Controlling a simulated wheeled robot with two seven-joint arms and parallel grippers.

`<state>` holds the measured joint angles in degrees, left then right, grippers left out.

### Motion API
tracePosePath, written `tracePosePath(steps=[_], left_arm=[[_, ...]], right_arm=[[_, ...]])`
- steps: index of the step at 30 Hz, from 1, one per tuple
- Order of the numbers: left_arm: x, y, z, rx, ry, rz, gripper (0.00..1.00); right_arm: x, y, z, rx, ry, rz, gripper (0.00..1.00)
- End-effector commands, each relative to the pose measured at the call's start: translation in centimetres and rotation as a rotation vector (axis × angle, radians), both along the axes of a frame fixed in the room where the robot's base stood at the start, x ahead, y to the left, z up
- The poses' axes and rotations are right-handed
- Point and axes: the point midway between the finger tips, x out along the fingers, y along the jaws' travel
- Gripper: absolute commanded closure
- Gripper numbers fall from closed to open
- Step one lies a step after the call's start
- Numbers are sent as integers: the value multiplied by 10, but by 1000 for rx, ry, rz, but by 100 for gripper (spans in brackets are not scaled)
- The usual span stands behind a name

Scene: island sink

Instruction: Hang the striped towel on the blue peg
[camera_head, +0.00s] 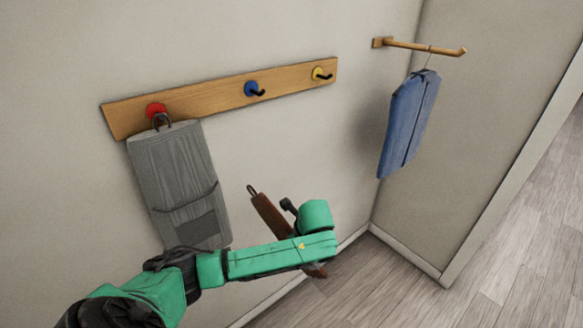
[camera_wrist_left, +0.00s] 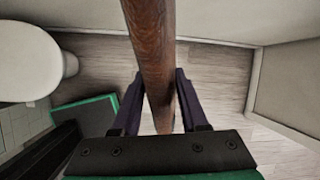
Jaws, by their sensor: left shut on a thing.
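A long brown thing (camera_head: 268,214) with a small loop at its top end is below the peg rail in the head view, seen edge-on and tilted. I take it for the towel, but I cannot make out clear stripes. My left gripper (camera_wrist_left: 159,105) is shut on it, with one finger on each side; the brown strip (camera_wrist_left: 152,45) runs up through the wrist view. The green arm hides part of it in the head view. The blue peg (camera_head: 253,88) is empty, in the middle of the rail, above and apart from the towel. My right gripper is not in view.
The wooden rail (camera_head: 205,98) also bears a red peg (camera_head: 156,111), with a grey pocketed cloth (camera_head: 175,170) on it, and an empty yellow peg (camera_head: 320,74). Blue clothing (camera_head: 408,122) hangs from a wooden bar (camera_head: 418,46) at right. The wall below the blue peg is clear.

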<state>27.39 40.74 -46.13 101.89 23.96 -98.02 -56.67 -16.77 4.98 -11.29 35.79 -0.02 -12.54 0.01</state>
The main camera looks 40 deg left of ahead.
Motion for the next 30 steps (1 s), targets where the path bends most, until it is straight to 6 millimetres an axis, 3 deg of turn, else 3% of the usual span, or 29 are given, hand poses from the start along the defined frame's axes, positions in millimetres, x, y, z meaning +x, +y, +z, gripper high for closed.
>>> tracePosePath(steps=[1,6,18,25,30], left_arm=[[5,5,19,50,-17,-104,100],[25,19,68,232,-135,-531,100],[54,49,163,462,-531,-1137,100],[59,54,180,485,-678,-1221,100],[60,58,182,497,-695,-1235,100]], right_arm=[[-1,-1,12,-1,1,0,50],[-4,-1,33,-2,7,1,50],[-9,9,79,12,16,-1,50],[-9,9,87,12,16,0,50],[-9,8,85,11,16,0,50]])
